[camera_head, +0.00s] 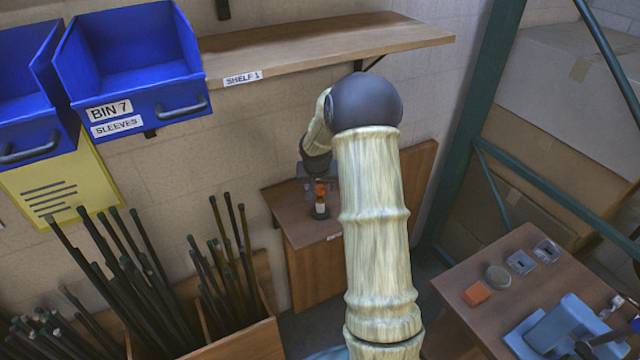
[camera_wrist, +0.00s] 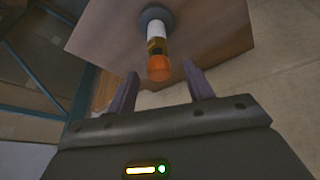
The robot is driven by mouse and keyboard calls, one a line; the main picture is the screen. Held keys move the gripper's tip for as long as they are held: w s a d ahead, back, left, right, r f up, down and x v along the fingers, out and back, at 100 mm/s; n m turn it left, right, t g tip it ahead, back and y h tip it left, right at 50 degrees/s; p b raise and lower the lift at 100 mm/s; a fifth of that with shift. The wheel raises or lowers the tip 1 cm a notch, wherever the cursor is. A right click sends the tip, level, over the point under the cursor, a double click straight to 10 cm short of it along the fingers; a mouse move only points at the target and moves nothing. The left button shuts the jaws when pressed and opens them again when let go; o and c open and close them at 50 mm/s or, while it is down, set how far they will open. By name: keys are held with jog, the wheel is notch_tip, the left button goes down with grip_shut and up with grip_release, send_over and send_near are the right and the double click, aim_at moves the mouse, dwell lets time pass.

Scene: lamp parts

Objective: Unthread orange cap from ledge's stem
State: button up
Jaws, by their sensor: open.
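The orange cap (camera_head: 320,187) tops a short upright stem (camera_head: 320,208) on the brown wooden ledge (camera_head: 287,206) in the head view. In the wrist view the orange cap (camera_wrist: 159,69) is at the near end of the stem, which has a white part (camera_wrist: 156,29) and a dark, yellowish band below the cap. The stem rises from a round grey base (camera_wrist: 154,14) on the ledge (camera_wrist: 210,28). My gripper (camera_wrist: 162,82) is open, its two dark fingers apart on either side of the cap's line. I see no finger touching the cap. In the head view my arm partly hides the gripper.
Shelf 1 (camera_head: 320,45) juts out above the ledge, with blue bins (camera_head: 130,50) at upper left. Dark rods stand in a wooden box (camera_head: 240,340) at lower left. A side table (camera_head: 520,270) holds several small items at right, beside a teal rack post (camera_head: 470,130).

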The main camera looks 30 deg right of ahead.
jog(key=shift+w+f, duration=0.1)
jog(key=shift+f, duration=0.15)
jog(key=shift+w, duration=0.1)
jog(key=c, duration=1)
jog(key=o, duration=0.3)
jog(key=shift+d, duration=0.15)
grip_shut()
jog(key=shift+r, duration=0.3)
jog(key=shift+r+p, duration=0.55)
jog(key=shift+s+t+b, duration=0.25)
jog(key=shift+t+b, duration=0.05)
jog(key=shift+b, duration=0.75)
